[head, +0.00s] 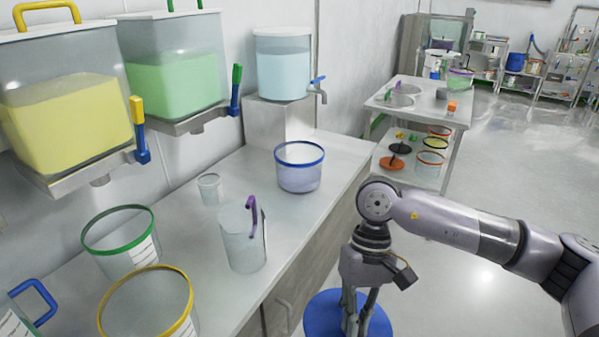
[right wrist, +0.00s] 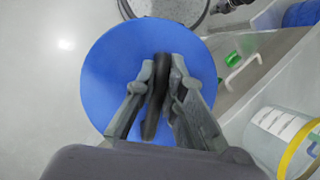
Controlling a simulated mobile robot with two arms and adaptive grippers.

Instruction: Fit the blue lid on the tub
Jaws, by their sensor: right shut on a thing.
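The blue lid (head: 320,312) is a flat round disc held over the floor beside the counter, cut by the bottom edge of the head view. My right gripper (head: 362,318) is shut on its dark upright handle. In the right wrist view, the fingers (right wrist: 160,82) clamp that handle at the middle of the lid (right wrist: 108,72). The blue-rimmed translucent tub (head: 299,178) stands upright and open on the counter, farther away than the lid and up-left of it in the head view. My left gripper is out of view.
The counter (head: 225,290) also holds a clear jug (head: 243,245), a small beaker (head: 209,190), a green-rimmed tub (head: 128,262) and a yellow-rimmed tub (head: 150,305). A dispenser with a tap (head: 284,65) stands behind the blue-rimmed tub. Counter right of this tub is clear.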

